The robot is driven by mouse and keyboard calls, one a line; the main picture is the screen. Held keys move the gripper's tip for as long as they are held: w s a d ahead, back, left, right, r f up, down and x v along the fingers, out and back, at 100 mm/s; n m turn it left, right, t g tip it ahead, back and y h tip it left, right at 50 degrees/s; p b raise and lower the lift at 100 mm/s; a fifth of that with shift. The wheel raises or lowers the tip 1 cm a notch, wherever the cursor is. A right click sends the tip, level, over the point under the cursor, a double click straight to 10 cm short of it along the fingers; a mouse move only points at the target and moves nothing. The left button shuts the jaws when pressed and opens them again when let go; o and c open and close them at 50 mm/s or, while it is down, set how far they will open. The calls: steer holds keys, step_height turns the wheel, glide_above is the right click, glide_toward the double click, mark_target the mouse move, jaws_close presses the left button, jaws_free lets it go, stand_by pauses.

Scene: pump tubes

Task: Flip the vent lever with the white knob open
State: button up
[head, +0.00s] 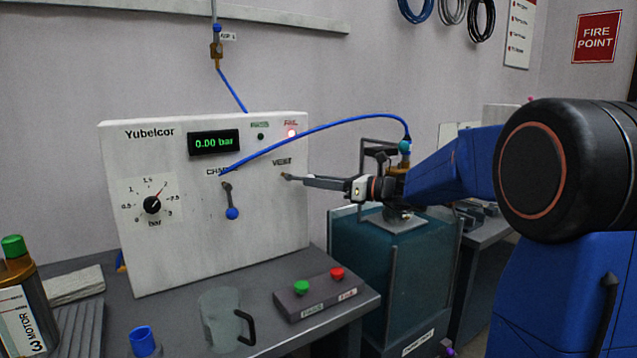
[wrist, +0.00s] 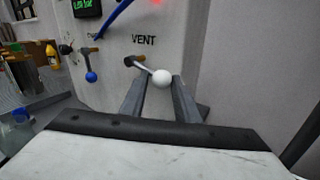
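The vent lever's white knob (wrist: 162,78) is in the wrist view, on a thin stem running right and slightly down from a brown pivot (wrist: 134,61) under the VENT label. My gripper (head: 310,182) reaches the panel from the right in the head view. In the wrist view its two fingers stand apart, one on each side of the white knob, with the knob between or just beyond the tips. Whether either finger touches it I cannot tell. The knob is hard to make out in the head view.
The white panel (head: 165,240) also carries a lever with a blue knob (head: 232,213), a dial (head: 152,205), a display reading 0.00 bar (head: 213,143) and a lit red lamp (head: 291,133). A blue tube (head: 330,124) arches above my gripper. A button box (head: 320,298) sits below.

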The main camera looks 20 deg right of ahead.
steer(key=shift+w, duration=0.1)
jaws_close()
steer(key=shift+d+r+n+g+h, duration=0.2)
steer(key=shift+r+n+g+h, duration=0.1)
steer(key=shift+r+n+h, duration=0.8)
steer(key=shift+r, duration=0.15)
steer(key=o, duration=0.9)
jaws_free()
steer(key=shift+w, duration=0.1)
steer(key=shift+y, duration=0.3)
steer(key=shift+v, duration=3.7)
